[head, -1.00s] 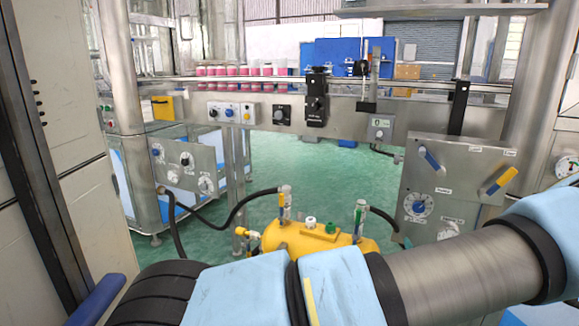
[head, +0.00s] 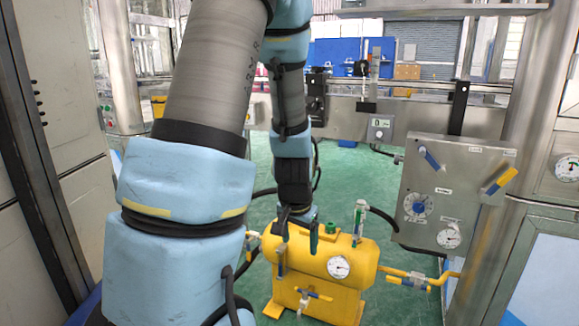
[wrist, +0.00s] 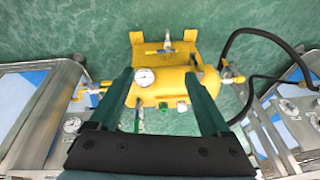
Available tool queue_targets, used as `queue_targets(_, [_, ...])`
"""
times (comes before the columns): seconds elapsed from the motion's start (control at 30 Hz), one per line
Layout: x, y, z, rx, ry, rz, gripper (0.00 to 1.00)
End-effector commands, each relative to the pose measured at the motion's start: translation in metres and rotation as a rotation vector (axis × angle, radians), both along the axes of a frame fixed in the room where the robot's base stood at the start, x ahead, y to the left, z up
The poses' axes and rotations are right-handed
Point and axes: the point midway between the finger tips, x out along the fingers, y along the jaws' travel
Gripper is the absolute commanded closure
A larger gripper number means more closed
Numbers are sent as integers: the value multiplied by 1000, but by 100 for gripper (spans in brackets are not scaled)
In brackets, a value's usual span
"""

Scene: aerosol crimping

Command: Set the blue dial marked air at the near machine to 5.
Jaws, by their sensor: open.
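The blue dial (head: 418,204) sits on a round white scale, low on the left side of a grey metal panel (head: 458,165) at the right of the head view. Its lettering and the number it points to are too small to read. My gripper (head: 298,230) hangs over the yellow tank (head: 345,252), left of the panel and well apart from the dial. It points down, open and empty. In the wrist view my gripper (wrist: 157,78) has its two dark green fingers spread above the tank (wrist: 165,85). I cannot pick out the dial there.
A black hose (head: 385,217) and a yellow pipe (head: 425,275) run between tank and panel side. Green floor (head: 370,180) is clear behind the tank.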

Motion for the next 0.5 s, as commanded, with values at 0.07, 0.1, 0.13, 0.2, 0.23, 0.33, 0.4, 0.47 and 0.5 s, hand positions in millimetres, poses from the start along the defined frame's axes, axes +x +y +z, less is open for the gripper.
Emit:
queue_targets(0.07, [-14,22,18,-32,42,100,19])
queue_targets(0.1, [-22,30,24,-42,63,143,19])
queue_targets(0.13, [-27,37,28,-46,77,173,19])
queue_targets(0.2, [-39,50,37,-54,106,237,19])
queue_targets(0.23, [-44,55,41,-56,118,264,19])
queue_targets(0.33, [-61,72,51,-57,149,346,19])
queue_targets(0.4, [-72,83,58,-54,168,402,19])
queue_targets(0.47, [-82,93,64,-48,183,450,19])
queue_targets(0.5, [-81,91,76,-48,185,446,19])
